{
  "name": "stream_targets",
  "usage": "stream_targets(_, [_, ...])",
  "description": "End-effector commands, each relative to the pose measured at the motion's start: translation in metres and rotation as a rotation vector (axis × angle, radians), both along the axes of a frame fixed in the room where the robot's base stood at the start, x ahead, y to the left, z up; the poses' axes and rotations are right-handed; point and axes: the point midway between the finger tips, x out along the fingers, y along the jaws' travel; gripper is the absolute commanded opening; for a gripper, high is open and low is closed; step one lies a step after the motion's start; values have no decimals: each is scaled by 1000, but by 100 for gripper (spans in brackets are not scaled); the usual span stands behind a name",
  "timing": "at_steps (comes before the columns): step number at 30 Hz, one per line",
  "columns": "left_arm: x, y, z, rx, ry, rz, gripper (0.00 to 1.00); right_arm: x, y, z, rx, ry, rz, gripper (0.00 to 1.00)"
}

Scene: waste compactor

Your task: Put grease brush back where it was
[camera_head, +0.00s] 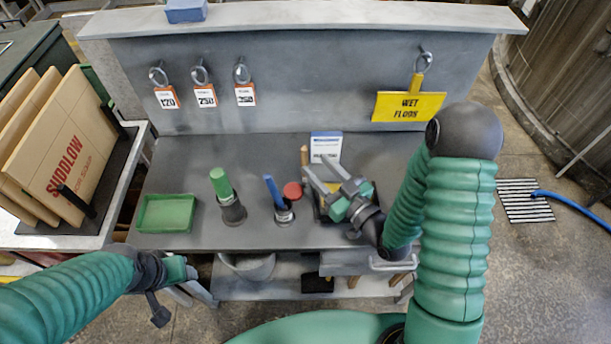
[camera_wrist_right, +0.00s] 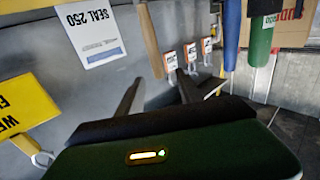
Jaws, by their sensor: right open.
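A tan wooden handle (camera_head: 304,155), likely the grease brush, stands upright beside my right gripper (camera_head: 316,168). In the right wrist view the handle (camera_wrist_right: 150,40) lies between the spread fingers (camera_wrist_right: 155,97), with no clear contact. The right gripper is open above a dark and yellow container (camera_head: 320,211), which it partly covers. The brush's lower end is hidden in the head view. My left gripper (camera_head: 163,298) is low at the left, off the bench front; its jaws are unclear.
On the bench (camera_head: 250,238) stand a green tray (camera_head: 166,213), a green-handled tool (camera_head: 221,184), a blue-handled tool (camera_head: 272,190) in a cup, a red-topped item (camera_head: 292,191) and a white card (camera_head: 325,145). A yellow sign (camera_head: 408,106) hangs on the back panel.

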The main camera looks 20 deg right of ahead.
Motion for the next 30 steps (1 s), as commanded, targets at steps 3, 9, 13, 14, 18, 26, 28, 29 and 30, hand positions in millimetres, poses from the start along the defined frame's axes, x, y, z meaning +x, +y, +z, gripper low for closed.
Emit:
stream_targets(3, [0, 0, -26, 0, 0, 0, 58, 14, 3, -6, -1, -6, -1, 43])
stream_targets(9, [0, 0, -19, 0, 0, 0, 58, 34, 6, 4, 4, 0, -2, 43])
stream_targets(13, [0, 0, -13, 0, -1, 0, 58, 58, 13, 4, 4, 0, -1, 43])
stream_targets(14, [0, 0, -12, 0, -1, 0, 58, 62, 15, 3, 4, 0, 0, 43])
stream_targets(18, [0, 0, -12, 0, -1, 0, 58, 70, 18, 2, 3, 1, -2, 43])
stream_targets(26, [0, 0, -13, 0, 0, 0, 58, 70, 19, 2, 2, 1, -2, 29])
stream_targets(28, [0, 0, -13, 0, 0, 0, 58, 70, 18, 2, 3, 1, -3, 20])
stream_targets(29, [0, 0, -13, 0, 0, 0, 58, 70, 18, 2, 3, 1, -3, 16])
stream_targets(30, [0, 0, -13, 0, 0, 0, 58, 70, 18, 2, 3, 1, -3, 10])
